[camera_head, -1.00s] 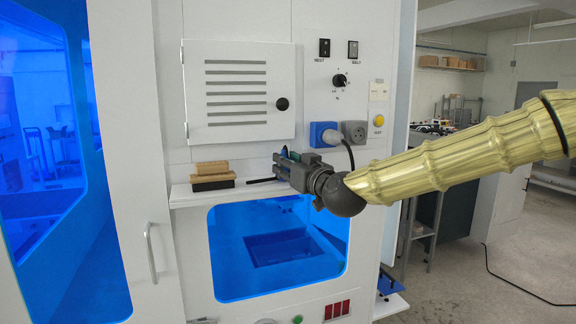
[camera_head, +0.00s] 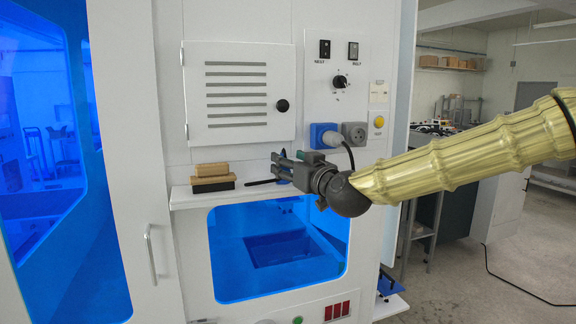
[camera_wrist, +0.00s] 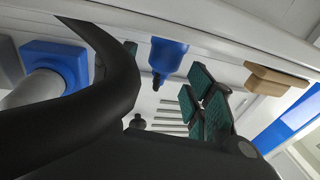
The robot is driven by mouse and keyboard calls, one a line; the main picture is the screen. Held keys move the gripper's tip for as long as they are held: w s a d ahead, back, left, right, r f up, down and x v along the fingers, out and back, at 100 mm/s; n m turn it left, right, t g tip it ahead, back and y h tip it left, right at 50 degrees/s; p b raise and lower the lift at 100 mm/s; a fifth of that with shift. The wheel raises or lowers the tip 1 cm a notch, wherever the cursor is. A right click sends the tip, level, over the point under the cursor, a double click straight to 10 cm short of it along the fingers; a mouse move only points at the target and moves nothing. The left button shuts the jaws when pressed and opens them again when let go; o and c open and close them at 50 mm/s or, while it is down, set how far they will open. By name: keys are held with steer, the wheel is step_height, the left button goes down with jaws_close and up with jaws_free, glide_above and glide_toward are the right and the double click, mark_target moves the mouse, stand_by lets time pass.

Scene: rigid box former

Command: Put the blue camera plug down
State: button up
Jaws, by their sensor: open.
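The blue camera plug (camera_wrist: 168,56) stands on the shelf in the wrist view, where the picture is upside down; its dark narrow tip points away from the shelf. In the head view only bits of the plug (camera_head: 283,153) show around my fingers. My gripper (camera_head: 279,164) is open at the shelf, right of the brush. In the wrist view the teal pads of one finger show right of the plug, with a gap between. The other finger is mostly hidden behind a black cable, so I cannot tell its clearance.
A wooden-backed brush (camera_head: 212,178) lies on the narrow white shelf (camera_head: 184,197), with a thin black item (camera_head: 262,182) beside it. Above my gripper are a blue socket (camera_head: 318,132) with a plug and hanging black cable, and a grey socket (camera_head: 355,132). A slotted door (camera_head: 238,95) is behind.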

steer(key=b+v, duration=0.4)
steer(key=v, duration=0.7)
step_height(320, 180, down, 26)
steer(key=w+m+g+h, duration=0.1)
steer(key=m+g+h, duration=0.1)
steer(key=g, duration=0.2)
steer(key=s+d+f+g+h, duration=0.1)
steer(key=s+f, duration=0.2)
steer(key=f, duration=0.5)
steer(key=s+d+f+m+g+h, duration=0.1)
steer(key=s+f+g, duration=0.15)
steer(key=f, duration=0.65)
steer(key=s+d+f+g, duration=0.1)
steer(key=s+f, duration=0.2)
steer(key=f, duration=0.5)
steer(key=s+d+f+m+g+h, duration=0.1)
steer(key=s+d+f+g, duration=0.15)
steer(key=s+f, duration=0.6)
steer(key=s+d+f+m+g+h, duration=0.1)
steer(key=s+d+f+g, duration=0.15)
steer(key=s+f, duration=0.65)
steer(key=s+d+f+g+h, duration=0.1)
steer(key=s+d+f, duration=0.2)
steer(key=s, duration=0.5)
steer(key=s+d+f+g+h, duration=0.1)
steer(key=s+d+f, duration=0.3)
steer(key=s, duration=0.5)
step_height(320, 180, down, 2)
steer(key=shift+f+g, duration=0.1)
steer(key=shift+g, duration=0.35)
